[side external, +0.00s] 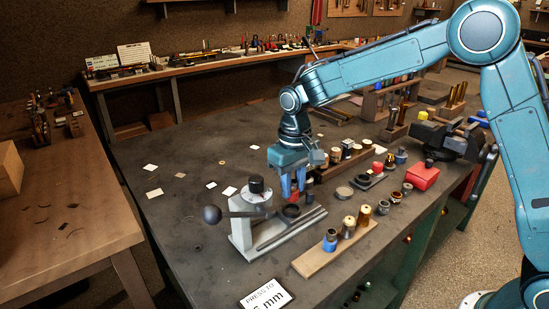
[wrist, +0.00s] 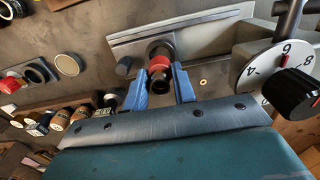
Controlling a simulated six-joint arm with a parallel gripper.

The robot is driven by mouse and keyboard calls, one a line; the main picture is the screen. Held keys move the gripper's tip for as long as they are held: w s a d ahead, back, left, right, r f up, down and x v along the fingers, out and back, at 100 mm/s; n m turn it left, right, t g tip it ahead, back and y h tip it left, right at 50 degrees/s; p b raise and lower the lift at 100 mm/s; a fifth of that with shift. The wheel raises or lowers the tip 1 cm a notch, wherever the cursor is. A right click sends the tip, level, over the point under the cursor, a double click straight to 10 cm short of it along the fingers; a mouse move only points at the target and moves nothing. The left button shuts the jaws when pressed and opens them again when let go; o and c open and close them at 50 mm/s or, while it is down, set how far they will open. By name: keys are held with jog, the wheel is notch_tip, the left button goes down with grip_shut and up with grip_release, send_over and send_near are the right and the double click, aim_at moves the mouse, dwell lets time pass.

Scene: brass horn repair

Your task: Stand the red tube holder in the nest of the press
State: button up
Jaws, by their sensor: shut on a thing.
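My gripper (side external: 293,190) has its blue fingers pointing down over the press (side external: 247,232). In the wrist view my gripper (wrist: 160,90) is shut on the red tube holder (wrist: 160,62), which shows as a red ring with a dark, hollow end facing the camera. The grey press base also shows in the wrist view (wrist: 195,24), behind the holder. A dark round part (side external: 291,211) on the press base lies just below the fingertips and may be the nest. The holder's lower end is hidden, so I cannot tell whether it touches the nest.
The press lever's black knob (side external: 212,215) sticks out left of the press. Its numbered dial (wrist: 276,66) is close on the right in the wrist view. A wooden strip with several small parts (side external: 310,262) lies in front. A red box (side external: 423,176) stands right. The table's left is mostly clear.

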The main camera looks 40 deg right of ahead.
jog(key=shift+f, duration=0.85)
jog(key=shift+f, duration=1.2)
dwell(1.1)
jog(key=o, duration=1.4)
jog(key=shift+r, duration=3.5)
jog(key=shift+r, duration=0.1)
